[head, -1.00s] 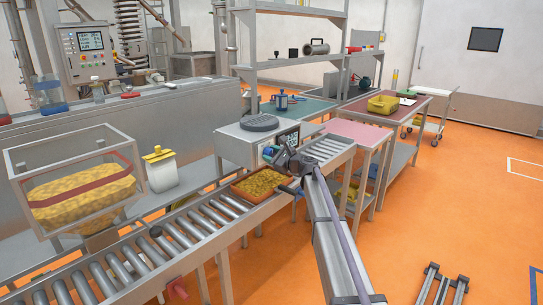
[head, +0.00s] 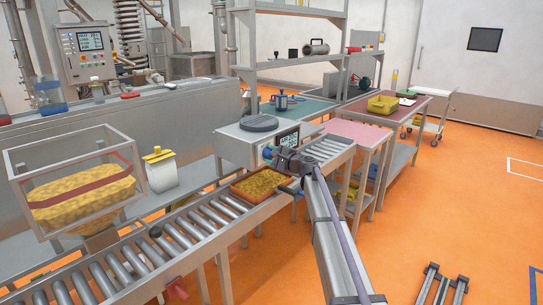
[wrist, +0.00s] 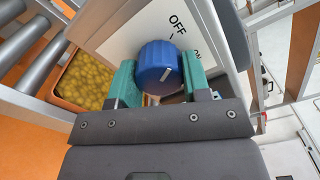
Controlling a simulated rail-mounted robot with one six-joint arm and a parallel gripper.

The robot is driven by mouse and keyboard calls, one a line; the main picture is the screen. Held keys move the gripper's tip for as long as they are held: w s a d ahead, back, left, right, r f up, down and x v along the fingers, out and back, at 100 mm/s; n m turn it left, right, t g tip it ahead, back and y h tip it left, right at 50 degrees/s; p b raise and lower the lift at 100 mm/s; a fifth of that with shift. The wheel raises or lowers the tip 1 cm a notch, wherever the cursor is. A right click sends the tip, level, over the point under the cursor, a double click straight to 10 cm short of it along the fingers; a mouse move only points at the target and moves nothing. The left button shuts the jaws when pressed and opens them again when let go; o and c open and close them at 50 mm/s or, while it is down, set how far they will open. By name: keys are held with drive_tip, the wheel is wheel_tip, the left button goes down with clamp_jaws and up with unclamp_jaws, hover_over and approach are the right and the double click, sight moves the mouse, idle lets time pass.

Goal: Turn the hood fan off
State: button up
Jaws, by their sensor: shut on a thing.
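A round blue knob (wrist: 158,66) with a white pointer mark sits on a white panel (wrist: 127,32) in the wrist view. The panel carries the word OFF above the knob and a second label, partly covered, to its right. My gripper (wrist: 159,78) has its two teal fingers on either side of the knob and is shut on it. Which label the pointer mark faces is hard to tell.
An orange tray of yellow pellets (head: 235,193) sits on the roller conveyor (head: 190,222) just below my gripper. A pink-topped table (head: 358,133) stands to the right. The orange floor (head: 450,215) at the right is mostly open.

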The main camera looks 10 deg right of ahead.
idle(0.3)
drive_tip(key=o, duration=0.9)
drive_tip(key=v, duration=1)
drive_tip(key=shift+s+d, duration=0.25)
drive_tip(key=shift+s, duration=0.05)
